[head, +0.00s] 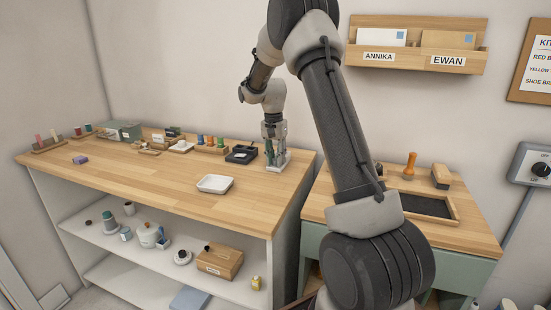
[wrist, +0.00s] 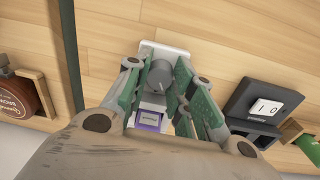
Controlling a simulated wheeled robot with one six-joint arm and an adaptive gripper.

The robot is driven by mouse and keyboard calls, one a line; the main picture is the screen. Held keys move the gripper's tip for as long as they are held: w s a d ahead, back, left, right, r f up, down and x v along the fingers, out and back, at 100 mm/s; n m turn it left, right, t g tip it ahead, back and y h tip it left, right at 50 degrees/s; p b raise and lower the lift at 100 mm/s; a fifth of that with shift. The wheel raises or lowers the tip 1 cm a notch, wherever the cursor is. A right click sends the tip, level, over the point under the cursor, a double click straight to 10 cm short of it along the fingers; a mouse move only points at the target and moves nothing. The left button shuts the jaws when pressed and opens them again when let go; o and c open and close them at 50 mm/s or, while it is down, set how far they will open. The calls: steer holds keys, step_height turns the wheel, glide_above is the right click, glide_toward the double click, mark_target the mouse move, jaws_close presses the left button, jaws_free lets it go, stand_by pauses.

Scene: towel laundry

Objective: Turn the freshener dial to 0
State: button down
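The freshener is a white unit with a round grey dial (wrist: 160,73) and a purple-edged label (wrist: 148,119) on its front. In the head view its white base (head: 284,166) stands near the right end of the long wooden counter, mostly covered by my gripper (head: 275,155). In the wrist view my gripper (wrist: 157,78) points down with its green-padded fingers on either side of the dial. The fingers are apart and the dial sits between them; I see no firm hold on it. The dial's setting cannot be read.
A black box with a white switch plate (wrist: 265,107) stands close to the right in the wrist view; a brown bottle (wrist: 25,92) is at left. On the counter (head: 130,178) are a white dish (head: 215,184) and a black tray (head: 241,154). The counter's front is mostly clear.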

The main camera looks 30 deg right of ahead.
steer(key=n, duration=0.4)
steer(key=shift+n, duration=0.4)
steer(key=c, duration=1.2)
jaws_free()
